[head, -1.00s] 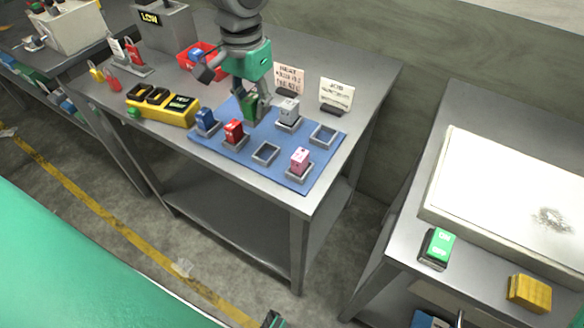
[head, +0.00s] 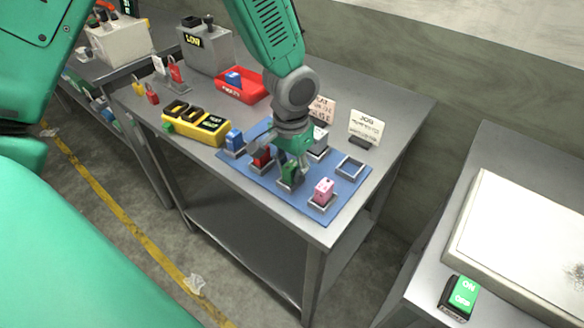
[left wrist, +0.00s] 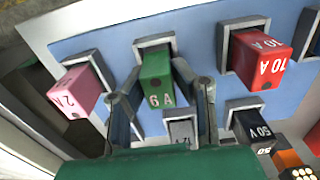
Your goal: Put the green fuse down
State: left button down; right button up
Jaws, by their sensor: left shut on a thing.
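The green fuse (head: 287,178), marked 6 A in the left wrist view (left wrist: 157,85), stands at the front middle socket of the blue mat (head: 335,201). In the left wrist view its far end lies within the square socket rim (left wrist: 153,42); how deep it sits I cannot tell. My left gripper (head: 282,168) comes down from above and is shut on the fuse, with one finger on each side in the left wrist view (left wrist: 164,92). My right gripper is not in view.
A red fuse (left wrist: 262,60) and a pink fuse (head: 323,189) flank the green one closely. A blue fuse (head: 234,139), a grey fuse (head: 319,140) and an empty socket (head: 351,167) share the mat.

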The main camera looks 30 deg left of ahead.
aim_at(291, 165)
pick_arm(q)
jog(key=c, duration=1.3)
grip_release()
jog(key=shift+d, duration=0.1)
jog(key=shift+c, duration=0.2)
jog(key=shift+f, duration=0.1)
jog(key=shift+a+r, duration=0.2)
jog(key=shift+r, duration=0.05)
notch_tip(291, 165, up, 12)
jog(key=shift+s+f, duration=0.1)
jog(key=shift+f, duration=0.05)
